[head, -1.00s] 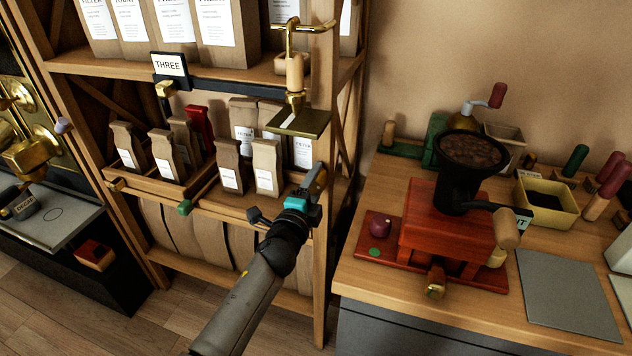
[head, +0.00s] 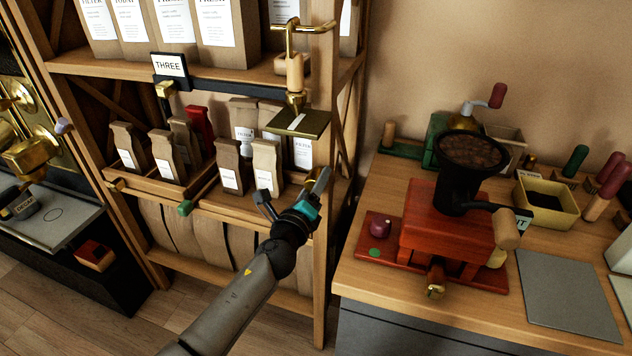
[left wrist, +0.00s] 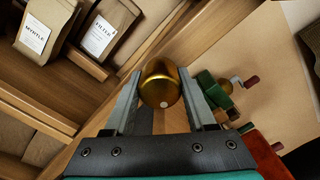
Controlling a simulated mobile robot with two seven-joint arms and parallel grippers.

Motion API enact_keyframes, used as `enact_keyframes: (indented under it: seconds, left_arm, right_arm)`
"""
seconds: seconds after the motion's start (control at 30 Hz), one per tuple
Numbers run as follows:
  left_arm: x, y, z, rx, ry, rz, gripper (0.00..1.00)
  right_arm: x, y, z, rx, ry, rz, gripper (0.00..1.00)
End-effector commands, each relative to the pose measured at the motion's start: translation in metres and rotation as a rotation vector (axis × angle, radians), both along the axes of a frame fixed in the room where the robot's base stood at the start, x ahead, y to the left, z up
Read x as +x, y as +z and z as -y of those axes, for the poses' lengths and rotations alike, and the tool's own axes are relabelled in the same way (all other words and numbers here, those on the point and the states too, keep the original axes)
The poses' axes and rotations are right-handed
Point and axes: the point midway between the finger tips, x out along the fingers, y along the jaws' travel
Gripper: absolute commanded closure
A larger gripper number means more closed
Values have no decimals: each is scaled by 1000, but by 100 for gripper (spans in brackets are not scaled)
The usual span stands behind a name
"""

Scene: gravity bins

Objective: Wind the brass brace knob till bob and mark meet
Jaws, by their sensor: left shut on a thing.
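My left gripper (head: 320,180) is at the front post of the shelf, below the brass plate (head: 312,127). In the left wrist view, its two fingers (left wrist: 163,95) are shut on a round brass knob (left wrist: 160,78) with a small pale dot on its face. The head view does not show the knob clearly, as the fingers cover it. Above, a brass bob (head: 295,101) hangs point down under a wooden piece (head: 295,72) and a brass bracket (head: 297,27). A pale mark (head: 297,121) on the plate lies close below the bob's tip. My right gripper is out of view.
Paper coffee bags (head: 230,165) stand in the shelf tray left of my gripper. At right, the counter holds a red grinder (head: 440,225) and a grey mat (head: 568,297).

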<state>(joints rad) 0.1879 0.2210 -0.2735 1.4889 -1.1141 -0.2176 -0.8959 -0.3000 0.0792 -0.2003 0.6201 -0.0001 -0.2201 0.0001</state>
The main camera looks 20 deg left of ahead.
Motion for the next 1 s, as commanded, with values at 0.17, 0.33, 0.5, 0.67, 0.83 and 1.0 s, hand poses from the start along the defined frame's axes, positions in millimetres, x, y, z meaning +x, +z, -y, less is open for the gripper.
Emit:
enact_keyframes:
  seconds: [0.17, 0.33, 0.5, 0.67, 0.83, 1.0]
  left_arm:
    - [0, 0, -1, 43, 1, 1, 100]
    - [0, 0, -1, 55, 1, 1, 100]
    - [0, 0, -1, 55, 1, 1, 100]
    - [0, 0, -1, 54, 1, 1, 43]
    - [0, 0, 0, 54, 1, 1, 24]
    - [0, 0, 0, 53, 0, 2, 14]
  right_arm:
    - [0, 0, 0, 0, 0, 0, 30]
    - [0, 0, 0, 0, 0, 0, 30]
    - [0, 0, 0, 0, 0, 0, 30]
    - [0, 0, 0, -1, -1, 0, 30]
    - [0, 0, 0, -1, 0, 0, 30]
    - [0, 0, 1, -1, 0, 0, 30]
